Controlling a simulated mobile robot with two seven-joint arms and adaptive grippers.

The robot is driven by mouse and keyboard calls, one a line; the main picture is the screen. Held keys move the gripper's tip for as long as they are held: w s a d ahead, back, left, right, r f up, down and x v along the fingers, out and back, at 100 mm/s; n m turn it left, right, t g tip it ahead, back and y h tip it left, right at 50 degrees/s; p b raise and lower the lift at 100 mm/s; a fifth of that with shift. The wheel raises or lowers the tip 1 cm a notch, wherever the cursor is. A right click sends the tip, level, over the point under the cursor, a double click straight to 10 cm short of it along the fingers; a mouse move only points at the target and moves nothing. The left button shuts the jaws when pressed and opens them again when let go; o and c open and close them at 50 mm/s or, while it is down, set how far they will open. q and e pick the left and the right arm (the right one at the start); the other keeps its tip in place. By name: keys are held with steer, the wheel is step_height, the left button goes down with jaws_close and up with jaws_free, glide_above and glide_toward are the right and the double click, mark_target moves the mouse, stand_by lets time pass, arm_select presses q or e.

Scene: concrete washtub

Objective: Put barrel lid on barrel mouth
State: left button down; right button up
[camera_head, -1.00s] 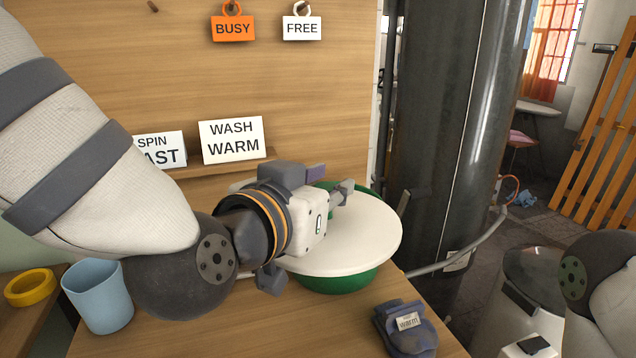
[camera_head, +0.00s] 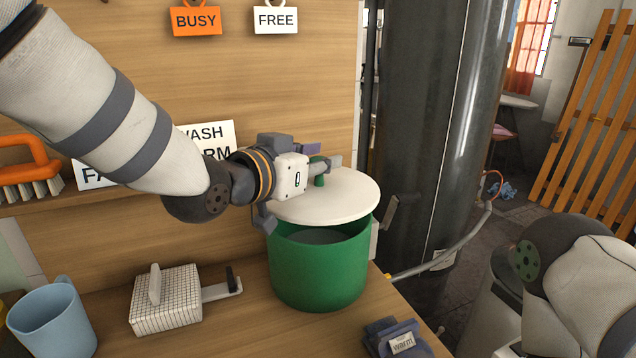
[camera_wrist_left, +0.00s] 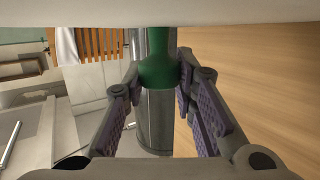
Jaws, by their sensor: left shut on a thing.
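The barrel lid (camera_head: 345,205) is a white disc with a green knob (camera_head: 318,178). My left gripper (camera_head: 325,168) is shut on the knob, which also shows between the fingers in the left wrist view (camera_wrist_left: 158,72). The green barrel (camera_head: 318,275) stands upright on the wooden counter. The lid is over the back part of the barrel mouth (camera_head: 318,236), and the front of the mouth shows uncovered below the lid's near edge. The lid's far underside is hidden. My right arm shows at the lower right, but its gripper is out of view.
A white gridded block with a handle (camera_head: 165,300) and a blue mug (camera_head: 50,320) stand left of the barrel. A wooden panel with signs rises behind. A dark cylinder (camera_head: 430,130) stands behind right.

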mark_target(318, 183)
arm_select(q)
steer(key=shift+w+f, duration=0.35)
steer(key=shift+f, duration=0.15)
steer(key=f, duration=0.2)
steer(key=w+f, duration=0.1)
steer(key=f, duration=0.1)
steer(key=shift+b, duration=0.35)
steer(key=shift+s+r, duration=0.1)
arm_select(e)
steer(key=shift+s+f, duration=0.55)
arm_select(q)
steer(key=c, duration=1.3)
jaws_free()
